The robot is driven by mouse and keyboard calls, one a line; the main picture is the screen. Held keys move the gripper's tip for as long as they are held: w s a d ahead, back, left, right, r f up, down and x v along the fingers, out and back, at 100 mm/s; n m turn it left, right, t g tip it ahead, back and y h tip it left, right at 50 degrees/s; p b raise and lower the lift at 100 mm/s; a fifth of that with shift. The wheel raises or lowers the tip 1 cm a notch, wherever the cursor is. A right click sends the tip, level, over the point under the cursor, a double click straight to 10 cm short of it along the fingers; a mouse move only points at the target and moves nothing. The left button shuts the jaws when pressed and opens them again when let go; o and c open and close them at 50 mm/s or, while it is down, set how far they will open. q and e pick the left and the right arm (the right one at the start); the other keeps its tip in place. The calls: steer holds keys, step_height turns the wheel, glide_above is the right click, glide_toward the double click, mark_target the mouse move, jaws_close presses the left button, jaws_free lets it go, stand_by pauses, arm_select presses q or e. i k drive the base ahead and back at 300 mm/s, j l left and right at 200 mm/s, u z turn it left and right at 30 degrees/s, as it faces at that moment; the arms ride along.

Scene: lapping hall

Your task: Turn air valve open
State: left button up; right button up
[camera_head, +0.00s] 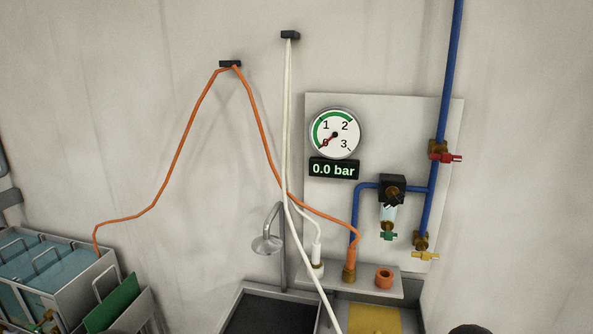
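A brass valve with a red handle (445,157) sits on the upright blue pipe (447,80) at the right of the wall panel. Its red handle points right, across the pipe. A second brass valve with a yellow handle (425,256) is at the pipe's lower end, its handle also roughly crosswise. The frames do not label which one is the air valve. The round gauge (334,134) has its red needle near 0, and the display (334,169) below reads 0.0 bar. Neither of my grippers is in view.
A black regulator (392,190) with a clear bowl and green tap (388,235) hangs left of the pipe. Orange (178,150) and white (287,120) hoses hang from wall hooks. Below are a shelf (330,275), a sink (285,312) and, at left, metal tanks (70,285).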

mark_target(444, 158)
steer(key=l, duration=0.65)
steer(key=i+l, duration=0.15)
steer(key=l, duration=0.5)
